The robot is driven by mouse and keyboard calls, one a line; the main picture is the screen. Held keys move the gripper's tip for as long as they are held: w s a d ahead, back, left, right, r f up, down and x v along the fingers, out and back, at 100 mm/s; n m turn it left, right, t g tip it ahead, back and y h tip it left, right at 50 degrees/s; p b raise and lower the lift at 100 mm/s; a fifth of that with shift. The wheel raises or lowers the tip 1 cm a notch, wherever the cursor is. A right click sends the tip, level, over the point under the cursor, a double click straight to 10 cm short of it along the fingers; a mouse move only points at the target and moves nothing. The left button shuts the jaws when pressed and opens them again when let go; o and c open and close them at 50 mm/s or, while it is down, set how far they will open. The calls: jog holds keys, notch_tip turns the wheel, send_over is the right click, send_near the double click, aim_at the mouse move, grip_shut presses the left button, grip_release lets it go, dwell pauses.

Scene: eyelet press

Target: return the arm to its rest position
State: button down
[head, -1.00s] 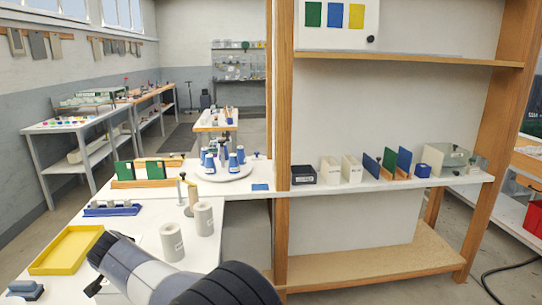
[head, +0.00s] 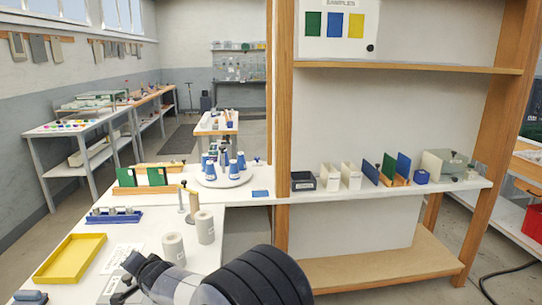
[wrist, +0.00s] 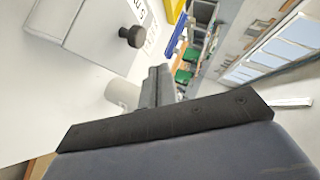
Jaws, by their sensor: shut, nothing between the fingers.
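My arm crosses the bottom middle of the head view, over the front of the white bench (head: 215,252). In the wrist view my gripper (wrist: 158,82) shows two dark grey fingers close together, shut with nothing between them. In the head view the fingers cannot be made out clearly. The fingers point over the bench, and a pale cylinder (wrist: 122,95) shows just beyond and left of them. Two such labelled cylinders (head: 174,248) stand upright in the head view, just beyond my arm.
A yellow tray (head: 70,258) and a blue rack (head: 114,217) lie on the bench's left. A turntable (head: 223,180) holds several blue-and-white cones. A wooden shelf post (head: 281,130) rises near my arm. A pale box with a black knob (wrist: 128,37) is close in the wrist view.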

jog(key=shift+w+d+r+m+t+y+p, duration=0.15)
jog(key=shift+d+m+t+y+p, duration=0.2)
jog(key=shift+d+p, duration=0.7)
